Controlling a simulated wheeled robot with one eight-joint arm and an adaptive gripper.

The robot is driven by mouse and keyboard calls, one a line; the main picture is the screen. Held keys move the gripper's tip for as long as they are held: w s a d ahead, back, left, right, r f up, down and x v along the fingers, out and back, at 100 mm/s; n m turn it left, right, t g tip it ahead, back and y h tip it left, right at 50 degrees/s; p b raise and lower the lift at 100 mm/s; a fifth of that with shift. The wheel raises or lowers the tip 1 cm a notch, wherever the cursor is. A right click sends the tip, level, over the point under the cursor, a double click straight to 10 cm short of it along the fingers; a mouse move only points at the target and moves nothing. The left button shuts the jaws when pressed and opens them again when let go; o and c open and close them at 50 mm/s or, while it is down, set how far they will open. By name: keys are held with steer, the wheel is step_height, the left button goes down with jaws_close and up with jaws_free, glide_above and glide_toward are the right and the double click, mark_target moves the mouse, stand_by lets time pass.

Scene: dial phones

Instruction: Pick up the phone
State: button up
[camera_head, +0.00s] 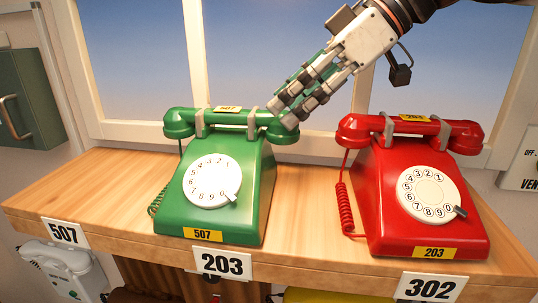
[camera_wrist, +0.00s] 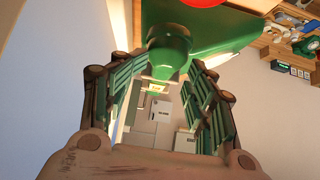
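A green dial phone (camera_head: 222,190) labelled 507 stands on the wooden shelf at centre left, its green handset (camera_head: 232,118) resting on the cradle. A red dial phone (camera_head: 415,200) labelled 203 stands to the right, its red handset (camera_head: 375,125) also on the cradle. My gripper (camera_head: 284,112) reaches down from the upper right to the right end of the green handset. In the wrist view its fingers (camera_wrist: 167,70) are spread, with the rounded green handset end (camera_wrist: 166,58) between their tips. I cannot tell whether they touch it.
The wooden shelf (camera_head: 105,195) carries front tags 507, 203 and 302. A window is behind it. A pale phone (camera_head: 62,268) is below the shelf at lower left. A green cabinet (camera_head: 30,90) is at left and a white labelled box (camera_head: 522,160) at right. The shelf's left end is clear.

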mark_target(245, 109)
steer(key=shift+w+a, duration=0.1)
steer(key=shift+a, duration=1.25)
steer(key=a, duration=0.1)
steer(key=a+f, duration=0.1)
steer(key=a, duration=0.2)
steer(key=shift+w+f, duration=0.1)
steer(key=shift+f, duration=0.15)
steer(key=shift+a+f, duration=0.35)
steer(key=shift+a, duration=0.05)
steer(key=shift+c, duration=0.4)
jaws_close()
